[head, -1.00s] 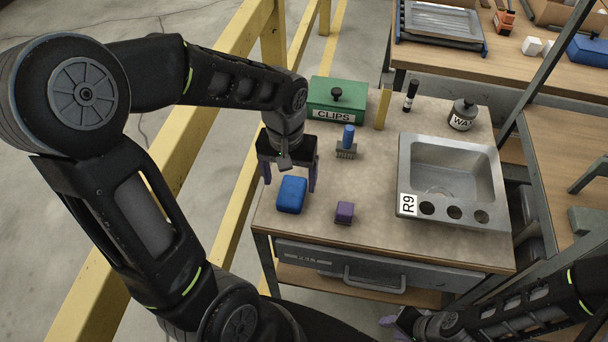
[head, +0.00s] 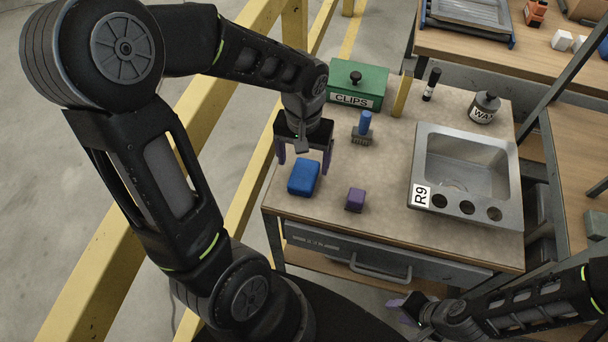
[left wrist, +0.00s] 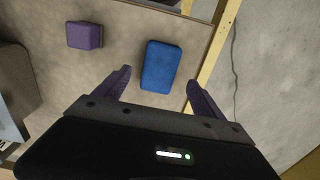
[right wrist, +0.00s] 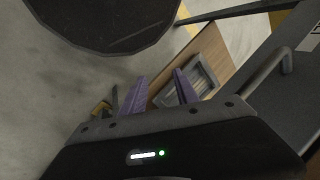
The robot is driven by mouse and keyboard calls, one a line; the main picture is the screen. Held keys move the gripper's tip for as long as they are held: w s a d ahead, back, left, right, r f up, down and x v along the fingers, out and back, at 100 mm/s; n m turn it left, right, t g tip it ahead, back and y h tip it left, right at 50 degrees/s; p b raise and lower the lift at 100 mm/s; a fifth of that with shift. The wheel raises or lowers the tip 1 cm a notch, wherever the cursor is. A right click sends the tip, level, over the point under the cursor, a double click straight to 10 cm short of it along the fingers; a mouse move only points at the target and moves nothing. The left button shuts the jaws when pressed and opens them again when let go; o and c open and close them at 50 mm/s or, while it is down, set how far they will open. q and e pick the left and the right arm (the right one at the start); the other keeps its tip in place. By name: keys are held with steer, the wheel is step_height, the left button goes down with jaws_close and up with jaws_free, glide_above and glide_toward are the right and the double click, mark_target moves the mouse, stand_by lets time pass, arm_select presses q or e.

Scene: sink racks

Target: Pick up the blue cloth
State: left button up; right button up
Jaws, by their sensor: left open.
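The blue cloth (head: 303,177) is a folded, block-like pad lying on the near left part of the worktop. It also shows in the left wrist view (left wrist: 160,66). My left gripper (head: 304,162) is open above the cloth. In the left wrist view its two purple fingers stand apart, one on each side of the cloth's near end, and nothing is between them in its grasp. My right gripper (head: 405,308) is low at the front, below the worktop's edge. In the right wrist view its fingers (right wrist: 159,77) are apart and empty.
A purple block (head: 355,200) lies right of the cloth. A blue-handled brush (head: 363,130) and the green CLIPS box (head: 358,86) stand behind. A metal sink unit (head: 465,175) fills the right side. A yellow rail (head: 180,238) runs along the left.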

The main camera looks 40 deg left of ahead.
mark_target(304, 173)
arm_select(q)
steer(key=shift+f, duration=0.1)
step_height(304, 173, down, 5)
steer(key=shift+s+d+f+p, duration=0.1)
steer(key=shift+p, duration=0.25)
steer(key=shift+c, duration=0.3)
steer(key=c, duration=1.4)
